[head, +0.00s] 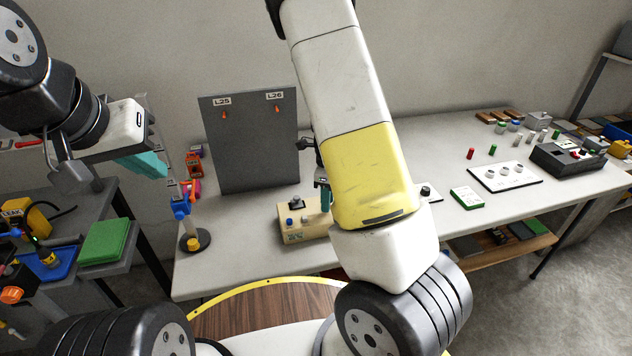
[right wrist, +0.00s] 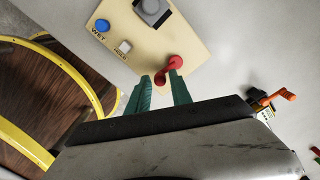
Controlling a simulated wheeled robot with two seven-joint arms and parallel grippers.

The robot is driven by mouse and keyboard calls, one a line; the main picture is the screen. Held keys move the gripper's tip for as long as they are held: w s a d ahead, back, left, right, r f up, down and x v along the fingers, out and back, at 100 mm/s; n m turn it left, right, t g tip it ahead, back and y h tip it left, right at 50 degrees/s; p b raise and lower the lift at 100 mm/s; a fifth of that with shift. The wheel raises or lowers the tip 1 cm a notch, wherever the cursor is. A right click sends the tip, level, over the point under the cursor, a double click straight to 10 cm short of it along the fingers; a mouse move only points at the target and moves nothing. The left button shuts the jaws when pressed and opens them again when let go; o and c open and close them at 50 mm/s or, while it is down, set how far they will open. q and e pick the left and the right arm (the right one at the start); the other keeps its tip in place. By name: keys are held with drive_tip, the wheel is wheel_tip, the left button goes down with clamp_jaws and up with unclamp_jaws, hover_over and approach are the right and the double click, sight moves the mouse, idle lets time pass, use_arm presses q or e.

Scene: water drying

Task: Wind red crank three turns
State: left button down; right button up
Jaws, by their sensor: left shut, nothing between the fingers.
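The red crank (right wrist: 174,63) sits on the face of a beige control box (right wrist: 125,45), near its edge. In the head view the beige box (head: 306,233) stands on the table, partly behind my right arm, and the crank is hidden. My right gripper (right wrist: 160,80) has its teal fingers apart, with the crank's red knob at the gap between the tips; I cannot tell whether a finger touches it. In the head view my right gripper (head: 325,190) is mostly covered by my forearm. My left gripper (head: 145,163) is shut and empty, in the air at the left, away from the box.
The box also carries a blue button (right wrist: 102,25), a small white button (right wrist: 124,47) and a grey knob (right wrist: 152,8). A dark panel (head: 250,140) stands behind it.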

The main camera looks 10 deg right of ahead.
drive_tip(key=shift+o, duration=0.6)
wheel_tip(320, 180, up, 7)
drive_tip(key=shift+f, duration=0.1)
drive_tip(key=shift+r, duration=0.5)
drive_tip(key=shift+r, duration=0.1)
drive_tip(key=s+a+r+n+t+y, duration=0.1)
drive_tip(key=s+a+r+n+t, duration=0.1)
drive_tip(key=s+r+n, duration=0.7)
drive_tip(key=s+a+r+n+t+y, duration=0.1)
drive_tip(key=s+r+n+t, duration=0.3)
drive_tip(key=s+r+n, duration=0.6)
wheel_tip(320, 180, up, 3)
drive_tip(key=a+n, duration=0.1)
drive_tip(key=n, duration=0.4)
drive_tip(key=shift+s+a+r+n, duration=0.15)
drive_tip(key=shift+s+a+n, duration=0.1)
drive_tip(key=shift+a+n, duration=0.05)
